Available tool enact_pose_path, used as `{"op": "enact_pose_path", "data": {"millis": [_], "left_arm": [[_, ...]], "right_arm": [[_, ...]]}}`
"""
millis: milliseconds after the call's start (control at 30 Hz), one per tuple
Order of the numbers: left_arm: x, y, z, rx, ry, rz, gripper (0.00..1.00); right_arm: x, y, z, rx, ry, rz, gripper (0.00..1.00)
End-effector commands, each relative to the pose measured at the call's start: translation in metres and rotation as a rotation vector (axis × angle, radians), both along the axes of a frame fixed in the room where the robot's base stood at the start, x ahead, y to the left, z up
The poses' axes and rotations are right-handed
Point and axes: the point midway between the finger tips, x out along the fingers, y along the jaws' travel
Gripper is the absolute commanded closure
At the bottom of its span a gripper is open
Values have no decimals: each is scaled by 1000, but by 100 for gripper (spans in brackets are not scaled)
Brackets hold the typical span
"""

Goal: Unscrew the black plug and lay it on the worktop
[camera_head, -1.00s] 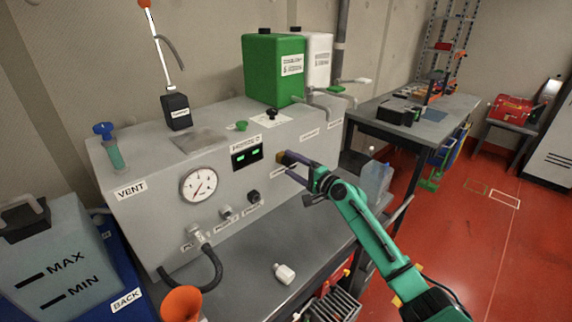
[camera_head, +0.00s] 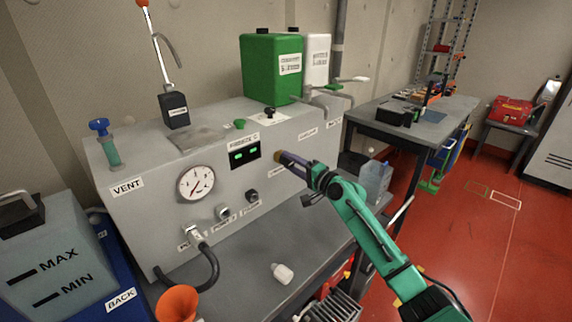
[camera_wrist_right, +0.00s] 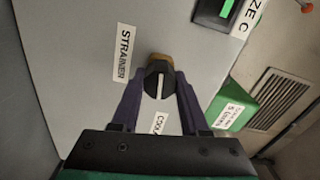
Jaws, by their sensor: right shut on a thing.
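The black plug (camera_wrist_right: 159,82) shows in the right wrist view as a round black cap with a white bar across its face. A brass-coloured collar (camera_wrist_right: 160,58) shows behind it, against the grey panel. My right gripper (camera_wrist_right: 160,90) is shut on the plug, one dark finger on each side. In the head view my right gripper (camera_head: 284,158) reaches the front panel from the right, and its fingers mostly hide the plug. The worktop (camera_head: 245,262) is the dark grey surface below the panel. My left gripper is not in view.
The grey cabinet (camera_head: 150,215) carries a gauge (camera_head: 196,183), a green display (camera_head: 244,154) and a black knob (camera_head: 252,196). A small white bottle (camera_head: 282,273) lies on the worktop. An orange funnel (camera_head: 177,303) and black hose (camera_head: 212,268) are at front left. Worktop around the bottle is bare.

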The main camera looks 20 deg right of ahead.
Motion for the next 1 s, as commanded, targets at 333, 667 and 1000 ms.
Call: {"op": "enact_pose_path", "data": {"millis": [333,667,1000], "left_arm": [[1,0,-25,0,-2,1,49],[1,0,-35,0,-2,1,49],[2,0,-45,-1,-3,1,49]], "right_arm": [[0,0,-4,-199,-68,1,100],[-1,0,-1,-315,-108,0,100],[-1,0,-4,-372,-129,0,100]]}}
